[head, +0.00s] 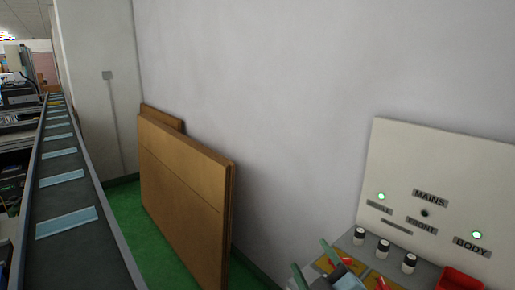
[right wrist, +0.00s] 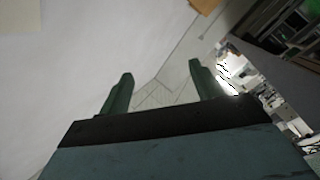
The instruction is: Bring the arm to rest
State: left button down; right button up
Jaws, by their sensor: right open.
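My right gripper (head: 312,262) shows at the bottom of the head view, in front of the sloped control desk. Its two green fingers stand apart. In the right wrist view my right gripper (right wrist: 160,75) is open, with nothing between its fingers; pale wall and floor tiles show beyond them. Most of the right arm is out of the head view. My left gripper is in neither view.
A white panel (head: 440,165) labelled MAINS, FRONT and BODY has two green lamps lit; the lamp by FRONT is dark. Below it are three black-and-white knobs (head: 383,248) and a red part (head: 460,279). Brown boards (head: 185,190) lean on the wall; a conveyor (head: 75,190) runs at left.

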jog(key=s+d+f+m+g+h, duration=0.4)
jog(key=s+d+f+m+h, duration=0.15)
jog(key=f, duration=0.25)
jog(key=s+d+f+m+g, duration=0.2)
jog(key=s+f+g, duration=0.3)
jog(key=s, duration=0.6)
jog(key=s+d+f+m+g, duration=0.2)
jog(key=s+d+f+g, duration=0.3)
jog(key=s, duration=0.6)
jog(key=s+a+f+g, duration=0.1)
jog(key=s+f, duration=0.1)
jog(key=f, duration=1.1)
jog(key=s+a+f+g, duration=0.1)
jog(key=f, duration=1.2)
jog(key=s+d+f+g, duration=0.1)
jog(key=s+d+f, duration=0.1)
jog(key=s+f, duration=1.1)
jog(key=s, duration=0.2)
jog(key=shift+s+d+f+y, duration=0.15)
jog(key=shift+s+d+y, duration=0.2)
jog(key=shift+c, duration=0.5)
